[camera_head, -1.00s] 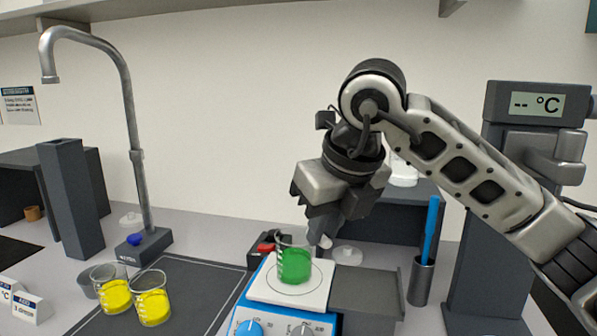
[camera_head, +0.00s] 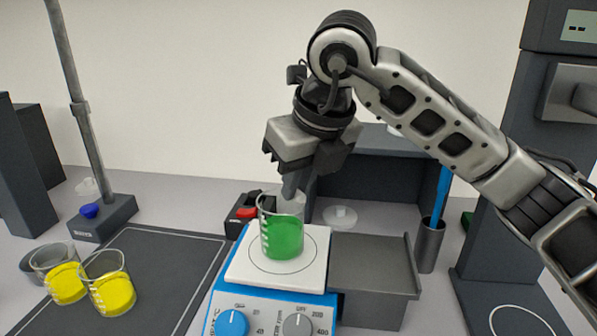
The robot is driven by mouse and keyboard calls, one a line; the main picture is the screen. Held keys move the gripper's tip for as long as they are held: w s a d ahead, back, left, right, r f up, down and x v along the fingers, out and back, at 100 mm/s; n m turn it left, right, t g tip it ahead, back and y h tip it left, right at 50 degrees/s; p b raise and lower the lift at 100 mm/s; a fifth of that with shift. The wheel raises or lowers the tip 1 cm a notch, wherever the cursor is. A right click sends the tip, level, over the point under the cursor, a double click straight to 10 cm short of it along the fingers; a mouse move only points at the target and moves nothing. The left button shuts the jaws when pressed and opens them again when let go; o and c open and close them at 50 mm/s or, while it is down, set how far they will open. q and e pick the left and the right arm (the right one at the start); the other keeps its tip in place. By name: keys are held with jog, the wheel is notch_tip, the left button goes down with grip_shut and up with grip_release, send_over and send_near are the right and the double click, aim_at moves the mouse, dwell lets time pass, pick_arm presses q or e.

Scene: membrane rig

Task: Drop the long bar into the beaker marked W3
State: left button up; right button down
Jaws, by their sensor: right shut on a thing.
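My right gripper (camera_head: 291,186) points down at the mouth of a glass beaker (camera_head: 282,228) of green liquid, its fingertips at or just above the rim. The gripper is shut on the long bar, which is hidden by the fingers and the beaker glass. The green beaker stands upright on the white plate of a blue hotplate stirrer (camera_head: 270,310). Two glass beakers of yellow liquid (camera_head: 66,284) (camera_head: 112,293) stand at the left. I cannot read a W3 mark on any beaker. My left gripper is not in view.
A dark grey tray or block (camera_head: 374,271) sits right of the stirrer, with a cup (camera_head: 429,245) holding a blue stick beyond it. A red-and-black item (camera_head: 246,212) and a clear dish (camera_head: 340,217) lie behind.

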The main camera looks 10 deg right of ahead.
jog(key=shift+f, duration=0.45)
jog(key=c, duration=1.3)
grip_release()
jog(key=shift+r, duration=0.1)
jog(key=v, duration=1.2)
jog(key=shift+w, duration=0.1)
